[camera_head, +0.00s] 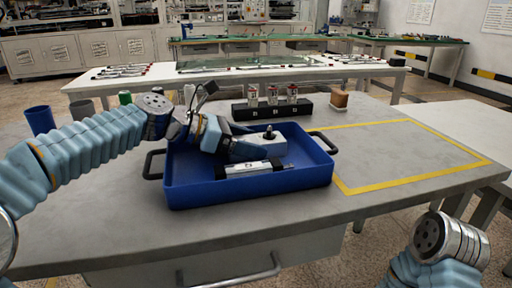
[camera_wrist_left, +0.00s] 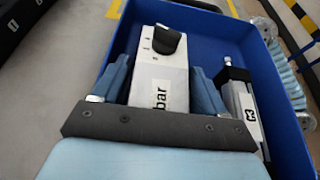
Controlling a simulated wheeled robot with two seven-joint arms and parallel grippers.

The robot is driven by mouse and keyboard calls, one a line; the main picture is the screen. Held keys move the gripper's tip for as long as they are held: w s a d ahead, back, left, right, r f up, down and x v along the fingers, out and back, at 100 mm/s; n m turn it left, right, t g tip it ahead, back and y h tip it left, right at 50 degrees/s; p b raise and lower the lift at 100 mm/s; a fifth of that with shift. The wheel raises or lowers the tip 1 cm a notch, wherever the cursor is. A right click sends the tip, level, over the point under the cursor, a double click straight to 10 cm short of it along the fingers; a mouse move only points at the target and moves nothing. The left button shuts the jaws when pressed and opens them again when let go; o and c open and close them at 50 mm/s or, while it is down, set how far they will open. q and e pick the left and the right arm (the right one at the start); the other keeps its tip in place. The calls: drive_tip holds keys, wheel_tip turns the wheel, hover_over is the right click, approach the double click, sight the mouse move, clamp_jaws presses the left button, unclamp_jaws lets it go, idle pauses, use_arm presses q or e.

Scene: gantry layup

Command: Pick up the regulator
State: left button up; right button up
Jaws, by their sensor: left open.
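The regulator (camera_head: 265,148) is a white box with a black knob on top, inside the blue tray (camera_head: 250,192). In the left wrist view the regulator (camera_wrist_left: 160,75) shows its knob, dial marks and the word "bar". My left gripper (camera_head: 246,147) is open and reaches down into the tray at the regulator. In the left wrist view its two blue fingers (camera_wrist_left: 162,82) stand on either side of the white box; whether they touch it cannot be told. My right gripper is out of view.
A silver cylinder with black ends (camera_head: 254,169) lies in the tray beside the regulator, near the front wall. A black rack with small jars (camera_head: 273,108) stands behind the tray. A blue cup (camera_head: 40,121) stands at the left. The yellow-taped area (camera_head: 400,155) is clear.

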use_arm(q)
drive_tip(key=shift+w+d+f, duration=0.1)
drive_tip(key=shift+d+f, duration=0.05)
drive_tip(key=shift+d, duration=0.25)
drive_tip(key=shift+c, duration=0.4)
drive_tip(key=c, duration=0.7)
drive_tip(key=shift+c, duration=0.9)
